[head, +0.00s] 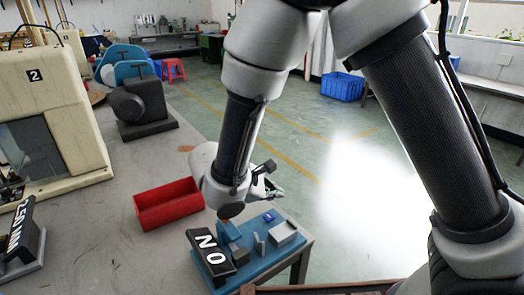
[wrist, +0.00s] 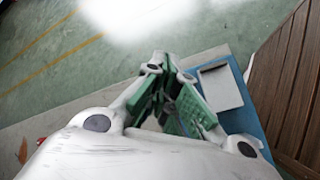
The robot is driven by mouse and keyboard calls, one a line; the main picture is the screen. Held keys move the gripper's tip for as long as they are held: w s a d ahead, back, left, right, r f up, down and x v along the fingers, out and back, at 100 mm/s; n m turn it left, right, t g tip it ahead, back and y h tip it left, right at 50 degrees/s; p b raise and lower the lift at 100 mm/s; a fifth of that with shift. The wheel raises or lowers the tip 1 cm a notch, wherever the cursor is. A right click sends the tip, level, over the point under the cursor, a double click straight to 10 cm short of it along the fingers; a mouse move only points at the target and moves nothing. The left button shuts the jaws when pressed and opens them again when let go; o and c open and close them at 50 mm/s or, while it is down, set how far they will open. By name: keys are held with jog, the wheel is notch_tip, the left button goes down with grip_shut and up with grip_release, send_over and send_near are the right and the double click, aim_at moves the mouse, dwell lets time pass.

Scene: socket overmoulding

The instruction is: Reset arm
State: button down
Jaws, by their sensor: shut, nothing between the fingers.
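My arm reaches down through the middle of the head view. My gripper (head: 268,186) hangs above the table near its right edge, just behind the blue board. In the wrist view my gripper (wrist: 166,68) has its green-padded fingers drawn together at the tips, with nothing held between them. The arm's wrist hides part of the table behind it.
A blue board (head: 262,262) carries a black "NO" sign (head: 209,258), small blocks and a grey tray (head: 284,233). A red bin (head: 169,204) stands left of my wrist. A cream machine (head: 50,105) marked 2 stands at the left. Open floor lies beyond the table.

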jog(key=s+d+r+m+y, duration=0.2)
jog(key=s+d+r+m, duration=0.3)
jog(key=d, duration=0.5)
jog(key=s+d+r+m+g+y, duration=0.1)
jog(key=s+d+r+m, duration=0.4)
jog(key=d+r, duration=0.5)
jog(key=s+d+r+m+y, duration=0.4)
jog(key=d+r+m, duration=0.3)
jog(key=d, duration=0.5)
jog(key=shift+s+r+g, duration=0.25)
jog(key=shift+s+g, duration=0.05)
jog(key=shift+s, duration=0.5)
